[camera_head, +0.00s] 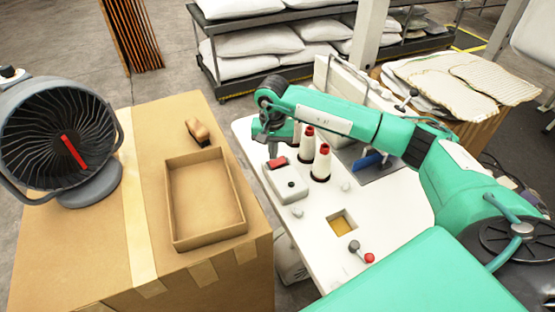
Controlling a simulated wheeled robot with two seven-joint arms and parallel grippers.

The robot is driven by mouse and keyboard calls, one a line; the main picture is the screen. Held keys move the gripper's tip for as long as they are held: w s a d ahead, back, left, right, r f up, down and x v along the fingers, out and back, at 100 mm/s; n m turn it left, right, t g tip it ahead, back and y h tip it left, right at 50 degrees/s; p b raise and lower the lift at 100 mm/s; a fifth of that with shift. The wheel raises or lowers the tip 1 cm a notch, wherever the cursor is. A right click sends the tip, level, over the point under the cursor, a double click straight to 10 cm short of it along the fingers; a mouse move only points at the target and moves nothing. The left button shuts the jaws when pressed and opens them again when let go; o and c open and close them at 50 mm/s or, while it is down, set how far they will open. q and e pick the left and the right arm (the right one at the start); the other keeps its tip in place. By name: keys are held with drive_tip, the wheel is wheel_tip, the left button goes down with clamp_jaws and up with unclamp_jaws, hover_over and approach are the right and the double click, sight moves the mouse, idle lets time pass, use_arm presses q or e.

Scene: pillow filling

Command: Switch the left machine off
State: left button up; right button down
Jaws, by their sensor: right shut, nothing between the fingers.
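A white machine table (320,255) stands right of centre. On its left side is a small white box (285,187) with a red rocker switch (277,163) and a dark knob on top. My right gripper (271,142) hangs at the end of the teal arm, just behind and above the red switch. It is shut and holds nothing. I cannot tell whether its fingertips touch the box or which way the switch is set. My left gripper is not in view.
Thread cones with red tops (321,163) stand right of the box. A red-tipped lever (369,258) is on the table's near part. A cardboard box with an open tray (206,200) and a grey fan (60,140) are left. Shelves with white pillows (250,42) are behind.

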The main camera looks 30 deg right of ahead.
sight(273, 163)
drive_tip(key=shift+r+p, duration=0.6)
drive_tip(key=shift+r, duration=1.85)
